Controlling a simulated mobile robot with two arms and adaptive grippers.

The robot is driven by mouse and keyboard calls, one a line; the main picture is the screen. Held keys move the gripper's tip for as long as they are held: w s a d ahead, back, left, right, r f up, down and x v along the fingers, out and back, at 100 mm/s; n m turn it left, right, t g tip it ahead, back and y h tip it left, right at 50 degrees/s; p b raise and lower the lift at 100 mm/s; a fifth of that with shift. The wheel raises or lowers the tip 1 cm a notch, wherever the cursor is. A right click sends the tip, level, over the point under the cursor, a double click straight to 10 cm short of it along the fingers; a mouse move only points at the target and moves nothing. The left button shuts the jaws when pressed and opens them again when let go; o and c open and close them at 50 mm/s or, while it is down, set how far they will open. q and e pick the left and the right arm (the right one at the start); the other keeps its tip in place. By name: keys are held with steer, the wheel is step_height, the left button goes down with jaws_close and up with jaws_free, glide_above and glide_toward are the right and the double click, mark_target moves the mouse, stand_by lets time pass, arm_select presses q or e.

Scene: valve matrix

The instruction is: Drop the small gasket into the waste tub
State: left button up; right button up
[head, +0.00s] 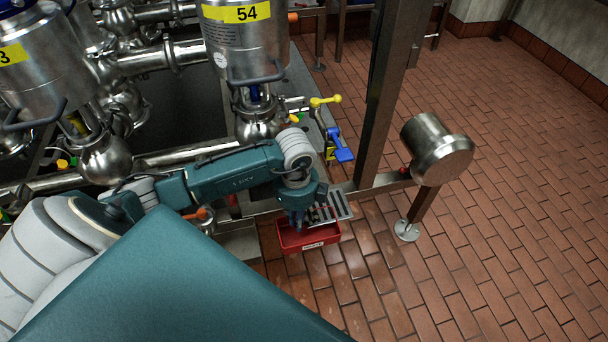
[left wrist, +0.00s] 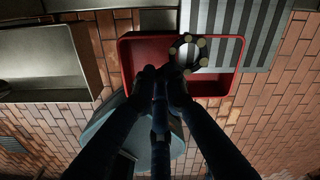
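The red waste tub (head: 296,241) stands low beside the frame, with a small label on its front. It also shows in the left wrist view (left wrist: 212,88), beyond my fingers. My left gripper (head: 300,218) is over the tub in the head view. In the left wrist view its dark fingers (left wrist: 167,72) come together at the tips. A small dark ring with pale spots, the small gasket (left wrist: 187,42), shows at the fingertips and appears pinched there, in front of the tub and the slotted plate. I cannot make out the gasket in the head view. My right gripper is not in view.
A grey slotted plate (head: 341,205) overlaps the tub's far right side. A steel post (head: 388,95) and a metal cylinder (head: 436,150) stand to the right. Pipes and vessel 54 (head: 245,50) are behind. Open brick floor (head: 510,180) lies to the right.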

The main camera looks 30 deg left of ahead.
arm_select(q)
steer(key=o, duration=0.4)
steer(key=shift+r, duration=0.1)
step_height(320, 180, up, 7)
steer(key=shift+r, duration=0.15)
stand_by(0.5)
